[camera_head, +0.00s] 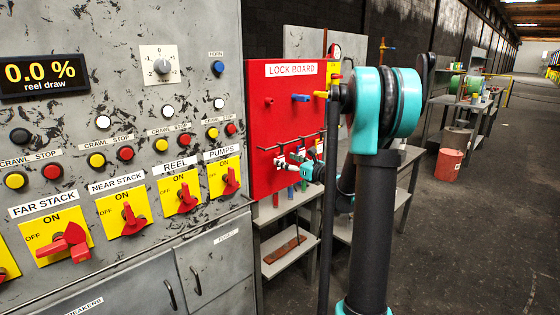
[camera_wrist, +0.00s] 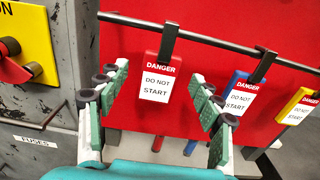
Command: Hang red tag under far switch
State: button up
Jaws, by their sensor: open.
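The red tag (camera_wrist: 158,82), marked DANGER DO NOT START, hangs by a dark hook from a rail in the wrist view. My gripper (camera_wrist: 161,74) is open, with one green-padded finger on each side of the tag and visible gaps to it. In the head view my gripper (camera_head: 297,165) is at the lock board's lower part, small and partly hidden by my arm; I cannot make out the red tag there. The far switch (camera_head: 70,243) is a red handle on a yellow plate under FAR STACK, at the lower left of the grey panel.
A blue tag (camera_wrist: 236,92) and a yellow tag (camera_wrist: 300,105) hang farther right on the dark rail (camera_wrist: 210,45). The red lock board (camera_head: 262,125) stands beside the grey panel (camera_head: 200,30). The near stack switch (camera_head: 131,218) is right of the far one.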

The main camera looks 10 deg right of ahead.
aim_at(281, 155)
jog(key=x, duration=0.4)
jog(key=shift+w, duration=0.1)
jog(key=c, duration=1.3)
jog(key=shift+r, duration=0.6)
jog(key=v, duration=1.7)
jog(key=shift+w+a+f+m+t+h, duration=0.55)
jog(key=shift+w+a+f+m+h, duration=0.5)
jog(key=shift+w+f+h, duration=1.3)
jog(key=shift+w+a+f+m+t+h, duration=0.7)
jog(key=shift+w+f+m+h, duration=0.85)
jog(key=shift+w, duration=1.6)
jog(key=shift+w+a+f+m+t+h, duration=0.45)
jog(key=shift+w+a+f+m+h, duration=0.75)
jog(key=shift+w+f, duration=1.35)
jog(key=shift+w+d+r, duration=0.2)
jog(key=shift+r, duration=0.1)
